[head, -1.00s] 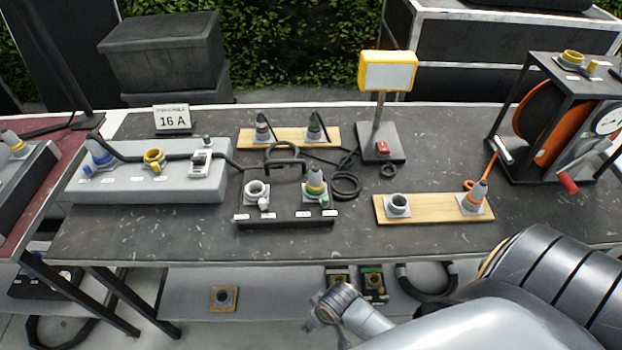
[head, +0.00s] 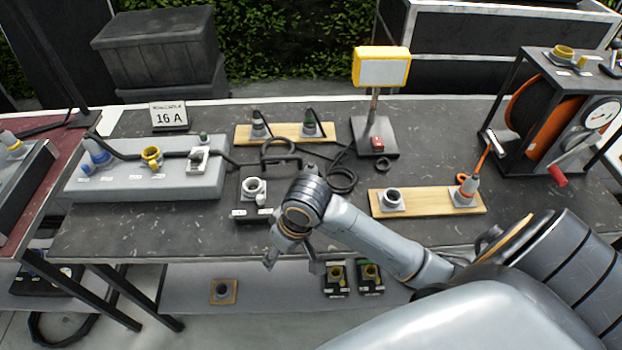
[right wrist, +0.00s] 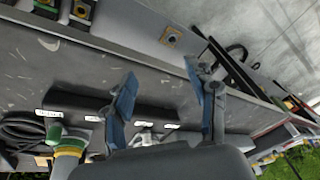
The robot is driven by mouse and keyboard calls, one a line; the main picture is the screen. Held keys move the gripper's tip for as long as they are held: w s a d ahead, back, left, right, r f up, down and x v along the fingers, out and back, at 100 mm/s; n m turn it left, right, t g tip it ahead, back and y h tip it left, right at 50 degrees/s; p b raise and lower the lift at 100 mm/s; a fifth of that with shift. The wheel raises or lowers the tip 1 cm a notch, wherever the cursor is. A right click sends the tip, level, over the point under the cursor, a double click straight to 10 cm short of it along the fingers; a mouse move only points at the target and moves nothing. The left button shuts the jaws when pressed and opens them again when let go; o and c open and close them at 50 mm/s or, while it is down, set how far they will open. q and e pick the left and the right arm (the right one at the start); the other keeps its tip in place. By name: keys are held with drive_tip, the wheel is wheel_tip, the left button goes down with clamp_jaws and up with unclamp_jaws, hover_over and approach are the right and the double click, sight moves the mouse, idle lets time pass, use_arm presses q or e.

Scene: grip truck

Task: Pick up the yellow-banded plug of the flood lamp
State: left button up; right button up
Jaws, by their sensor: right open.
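The flood lamp (head: 382,66), with its yellow frame, stands on a dark base at the back of the table. The plug with yellow and green bands (right wrist: 68,142) shows at the lower left of the right wrist view. In the head view my right arm hides it where it stood on the black socket box (head: 262,217). My right gripper (head: 292,262) is open and empty at the table's front edge, in front of that box. In the right wrist view its two fingers (right wrist: 165,85) are spread, with the plug to their left, apart from them. My left gripper is not in view.
A wooden board (head: 428,202) with a grey socket and an orange-banded plug (head: 467,190) lies to the right. A grey socket strip (head: 130,188) is at the left. A cable reel (head: 540,115) stands at the far right. Another board (head: 285,134) lies behind.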

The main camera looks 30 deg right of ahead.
sight(311, 163)
drive_tip(key=w+d+r+m+g+h, duration=0.1)
drive_tip(key=w+d+r+m, duration=0.2)
drive_tip(key=w+d+r, duration=0.45)
drive_tip(key=w+d+r+m+g+h, duration=0.1)
drive_tip(key=w+d+r+m, duration=0.3)
drive_tip(key=d+r, duration=0.55)
drive_tip(key=shift+n, duration=0.3)
drive_tip(key=f, duration=0.5)
drive_tip(key=w+f+p, duration=0.1)
drive_tip(key=f, duration=0.1)
drive_tip(key=shift+a+f, duration=0.15)
drive_tip(key=shift+f, duration=0.05)
drive_tip(key=f+p, duration=0.1)
drive_tip(key=f, duration=0.1)
drive_tip(key=f+p, duration=0.1)
drive_tip(key=f, duration=0.1)
drive_tip(key=shift+w+a+f, duration=0.1)
drive_tip(key=shift+a, duration=0.1)
drive_tip(key=shift+f, duration=0.55)
clamp_jaws()
